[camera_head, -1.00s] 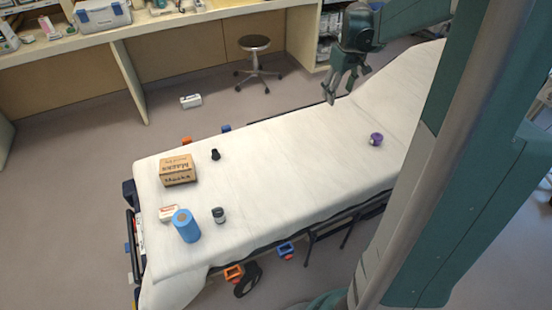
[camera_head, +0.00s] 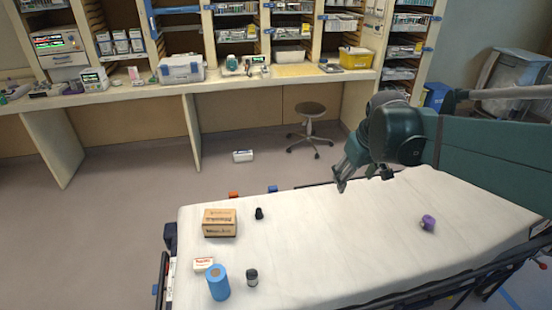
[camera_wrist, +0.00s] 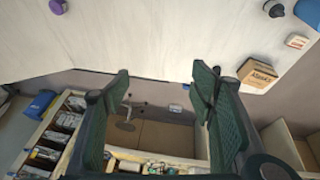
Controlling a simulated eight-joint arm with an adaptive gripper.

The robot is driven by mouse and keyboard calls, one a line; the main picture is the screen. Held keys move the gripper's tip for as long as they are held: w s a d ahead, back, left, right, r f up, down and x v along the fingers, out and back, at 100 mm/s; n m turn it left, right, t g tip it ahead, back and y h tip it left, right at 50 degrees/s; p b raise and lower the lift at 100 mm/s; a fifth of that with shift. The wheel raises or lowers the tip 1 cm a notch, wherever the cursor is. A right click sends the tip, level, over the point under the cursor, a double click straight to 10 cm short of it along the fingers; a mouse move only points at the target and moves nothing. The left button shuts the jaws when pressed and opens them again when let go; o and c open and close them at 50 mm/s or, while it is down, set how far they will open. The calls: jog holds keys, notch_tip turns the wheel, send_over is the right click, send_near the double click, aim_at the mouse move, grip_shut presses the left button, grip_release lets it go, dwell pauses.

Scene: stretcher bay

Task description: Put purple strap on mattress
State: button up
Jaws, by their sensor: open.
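The purple strap (camera_head: 428,222), a small roll, lies on the right part of the white mattress (camera_head: 330,250). It also shows at the top left edge of the wrist view (camera_wrist: 57,6). My gripper (camera_head: 364,178) is above the far edge of the mattress, to the left of the strap and apart from it. In the wrist view my gripper (camera_wrist: 162,78) has its two fingers spread wide, with nothing between them.
On the mattress's left part are a cardboard box (camera_head: 220,223), a black item (camera_head: 259,213), a blue roll (camera_head: 219,284), a dark bottle (camera_head: 252,277) and a small white-and-red box (camera_head: 203,264). A stool (camera_head: 311,120) and counter (camera_head: 150,92) stand behind. The mattress's middle is clear.

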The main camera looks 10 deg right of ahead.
jog(key=s+a+f+t+y, duration=0.1)
jog(key=s+a+f+t, duration=0.1)
jog(key=s+a, duration=1.3)
jog(key=shift+s+a+f+m+t, duration=0.2)
jog(key=shift+a+f+m+t, duration=0.15)
jog(key=shift+a, duration=0.2)
